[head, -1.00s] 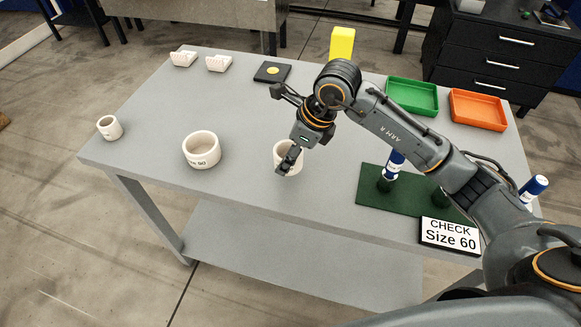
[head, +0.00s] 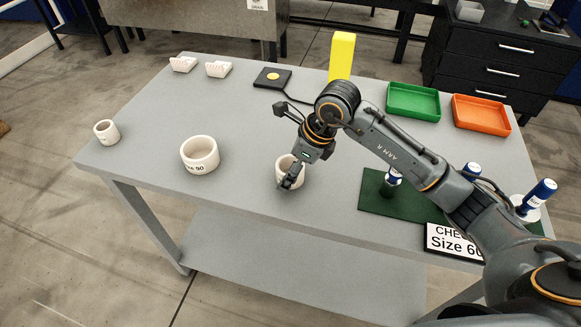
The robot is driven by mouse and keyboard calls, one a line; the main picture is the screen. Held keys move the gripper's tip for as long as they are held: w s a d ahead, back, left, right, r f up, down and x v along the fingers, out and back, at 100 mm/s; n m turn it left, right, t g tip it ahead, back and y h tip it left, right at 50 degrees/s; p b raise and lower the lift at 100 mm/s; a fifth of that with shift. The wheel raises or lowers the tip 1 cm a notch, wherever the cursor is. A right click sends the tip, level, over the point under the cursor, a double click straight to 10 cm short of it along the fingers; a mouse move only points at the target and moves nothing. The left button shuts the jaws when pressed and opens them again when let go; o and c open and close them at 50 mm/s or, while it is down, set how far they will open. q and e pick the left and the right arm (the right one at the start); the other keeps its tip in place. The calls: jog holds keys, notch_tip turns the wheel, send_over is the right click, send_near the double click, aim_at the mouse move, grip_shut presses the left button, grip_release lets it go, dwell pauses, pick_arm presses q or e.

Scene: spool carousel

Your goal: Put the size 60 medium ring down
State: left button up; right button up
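The medium ring (head: 283,166) is a cream, open-topped ring over the middle of the grey table (head: 240,115). My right gripper (head: 292,178) is at its front wall, fingers pinching the rim. The ring stands upright, on the table or just above it; I cannot tell which. Its size marking is hidden. A larger cream ring (head: 200,157), its marking apparently ending in 90, stands left of it, and a small ring (head: 106,133) stands at the far left. My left gripper is not in view.
A green mat (head: 420,207) bears blue-and-white plugs (head: 393,178). A "CHECK Size 60" sign (head: 450,240), partly covered by my arm, stands in front. A green tray (head: 413,103), orange tray (head: 482,116), yellow block (head: 341,56) and black button box (head: 272,78) are behind. Table between the rings is clear.

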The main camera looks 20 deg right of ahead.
jog(key=shift+r, duration=0.1)
jog(key=shift+r+p, duration=0.2)
jog(key=shift+p, duration=0.1)
jog(key=shift+d+r, duration=0.2)
jog(key=shift+r, duration=0.15)
jog(key=b+v, duration=0.1)
jog(key=v, duration=1)
jog(key=shift+b, duration=0.35)
jog(key=shift+s+a, duration=0.1)
